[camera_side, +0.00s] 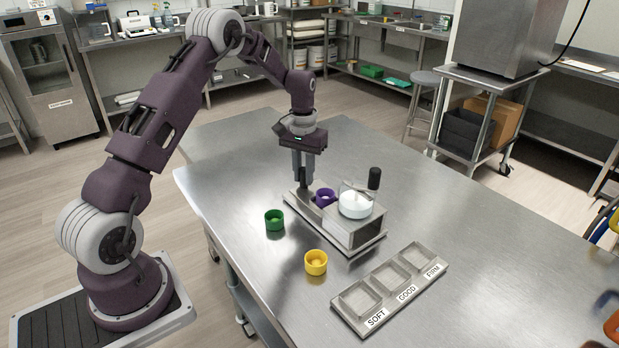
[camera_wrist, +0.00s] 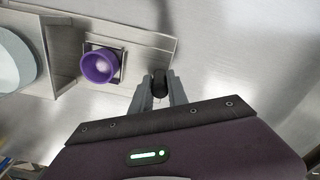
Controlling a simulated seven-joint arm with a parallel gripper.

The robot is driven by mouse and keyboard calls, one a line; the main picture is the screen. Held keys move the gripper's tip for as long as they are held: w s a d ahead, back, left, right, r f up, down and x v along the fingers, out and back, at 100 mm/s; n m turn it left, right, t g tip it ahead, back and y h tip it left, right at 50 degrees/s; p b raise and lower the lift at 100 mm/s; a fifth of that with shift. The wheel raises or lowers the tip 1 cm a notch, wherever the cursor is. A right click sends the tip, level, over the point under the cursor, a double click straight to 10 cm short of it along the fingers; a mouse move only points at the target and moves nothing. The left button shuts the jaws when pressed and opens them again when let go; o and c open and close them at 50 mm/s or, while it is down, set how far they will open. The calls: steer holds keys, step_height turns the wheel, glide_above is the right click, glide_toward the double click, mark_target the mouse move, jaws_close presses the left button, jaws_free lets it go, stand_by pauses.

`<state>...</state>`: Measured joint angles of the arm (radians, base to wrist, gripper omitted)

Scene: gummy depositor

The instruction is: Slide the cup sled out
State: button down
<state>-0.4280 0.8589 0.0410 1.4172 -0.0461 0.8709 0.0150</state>
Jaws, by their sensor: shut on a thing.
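The cup sled (camera_wrist: 140,68) is a flat metal plate running out from the depositor housing. It carries a purple cup (camera_wrist: 100,66) in a square holder, and the cup also shows in the side view (camera_side: 325,197). My gripper (camera_side: 303,172) points down at the sled's outer end. In the wrist view my gripper (camera_wrist: 160,92) is shut on the black sled handle (camera_wrist: 159,82), with a finger on each side. The depositor (camera_side: 367,234) is a metal housing with a round white-filled hopper (camera_side: 355,207) and a black-knobbed lever (camera_side: 375,178). The purple cup stands outside the housing, between handle and hopper.
A green cup (camera_side: 274,220) and a yellow cup (camera_side: 316,262) stand on the steel table (camera_side: 240,160) in front of the depositor. A tray (camera_side: 392,287) marked SOFT, GOOD and FIRM lies at front right, its compartments empty. The table behind and left of the sled is clear.

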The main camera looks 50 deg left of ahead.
steer(key=shift+a+r, duration=0.1)
steer(key=shift+a, duration=0.25)
steer(key=c, duration=1.4)
jaws_free()
steer(key=shift+c, duration=0.2)
steer(key=shift+o, duration=0.8)
steer(key=shift+d, duration=0.1)
